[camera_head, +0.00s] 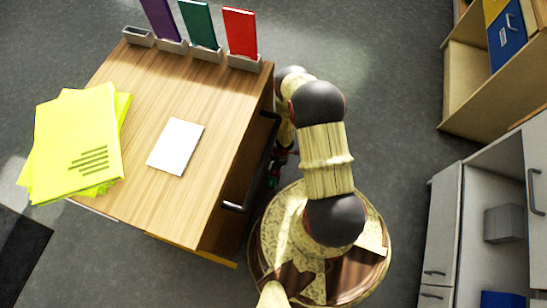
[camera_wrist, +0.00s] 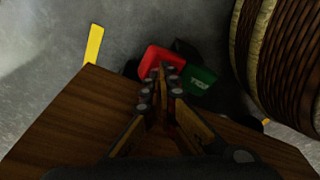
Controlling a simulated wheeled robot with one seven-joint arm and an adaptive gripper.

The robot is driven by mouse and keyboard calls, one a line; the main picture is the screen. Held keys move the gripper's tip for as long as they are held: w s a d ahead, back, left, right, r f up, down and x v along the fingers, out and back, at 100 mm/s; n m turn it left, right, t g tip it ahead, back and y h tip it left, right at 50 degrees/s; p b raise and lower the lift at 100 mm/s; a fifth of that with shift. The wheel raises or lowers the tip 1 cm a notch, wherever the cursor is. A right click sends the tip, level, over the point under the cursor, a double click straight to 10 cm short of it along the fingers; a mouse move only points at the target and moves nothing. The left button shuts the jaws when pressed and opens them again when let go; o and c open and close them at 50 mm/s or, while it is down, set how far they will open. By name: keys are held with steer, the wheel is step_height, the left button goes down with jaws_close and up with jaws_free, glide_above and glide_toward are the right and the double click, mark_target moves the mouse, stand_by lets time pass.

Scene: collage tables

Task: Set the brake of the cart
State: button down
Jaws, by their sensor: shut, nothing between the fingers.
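The cart (camera_head: 215,110) has a wooden top and a dark handle (camera_head: 268,150) along its right side. In the wrist view its brown wooden body (camera_wrist: 70,125) lies below and around my gripper. The brake shows there as a red pedal (camera_wrist: 152,56) beside a green pedal (camera_wrist: 203,78) with pale lettering, over a dark part. My gripper (camera_wrist: 165,70) is shut and empty, its tips in front of the red pedal's lower edge. I cannot tell if they touch. In the head view my arm reaches down at the cart's right side and the gripper is mostly hidden.
On the cart top lie yellow sheets (camera_head: 75,140) and a white card (camera_head: 176,146); purple, green and red boards (camera_head: 240,32) stand in holders at the back. Grey cabinets (camera_head: 440,230) and a wooden shelf (camera_head: 465,75) stand at the right. Open floor (camera_head: 395,100) lies between.

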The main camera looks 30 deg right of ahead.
steer(key=shift+f, duration=1.1)
stand_by(0.6)
steer(key=shift+r, duration=0.1)
steer(key=shift+r+p, duration=2.25)
steer(key=shift+r, duration=1.2)
steer(key=shift+s, duration=0.15)
